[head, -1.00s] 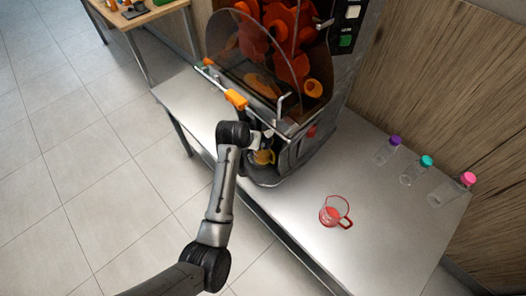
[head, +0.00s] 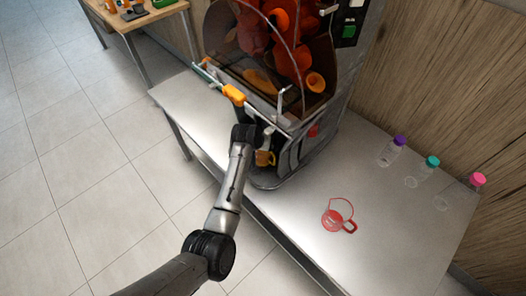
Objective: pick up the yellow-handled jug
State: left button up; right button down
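The yellow-handled jug (head: 264,158) stands under the front of the juicer; only its yellow part shows clearly, and the rest is hidden by the machine and my arm. My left gripper (head: 263,143) is at the juicer front, right by the yellow handle. Its fingers are small and partly hidden, so I cannot tell whether they are open or touch the handle. My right gripper is not in view.
The orange juicer (head: 270,75) stands on a metal table (head: 290,220). A red-handled jug (head: 338,214) is on the table to the right. Bottles with purple (head: 399,141), teal (head: 432,161) and pink (head: 477,179) caps stand along the wall. The table front is clear.

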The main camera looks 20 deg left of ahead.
pick_arm(q)
jog(key=shift+f, duration=0.1)
jog(key=shift+c, duration=0.5)
jog(key=c, duration=1.1)
